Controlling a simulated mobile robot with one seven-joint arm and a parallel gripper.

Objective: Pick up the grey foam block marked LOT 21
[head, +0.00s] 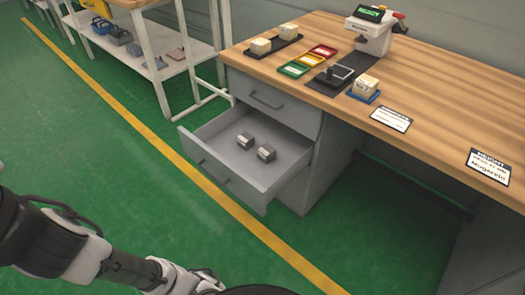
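Two small grey blocks lie in the open drawer (213,128) of the workbench: one grey block (245,140) at the left and another grey block (266,153) to its right and nearer the front. They sit close together but apart. Each has a paler patch, but no lettering on it is readable, so I cannot tell which is marked LOT 21. My arm crosses the lower left of the head view, well short of the drawer.
The drawer juts over clear green floor (110,130).

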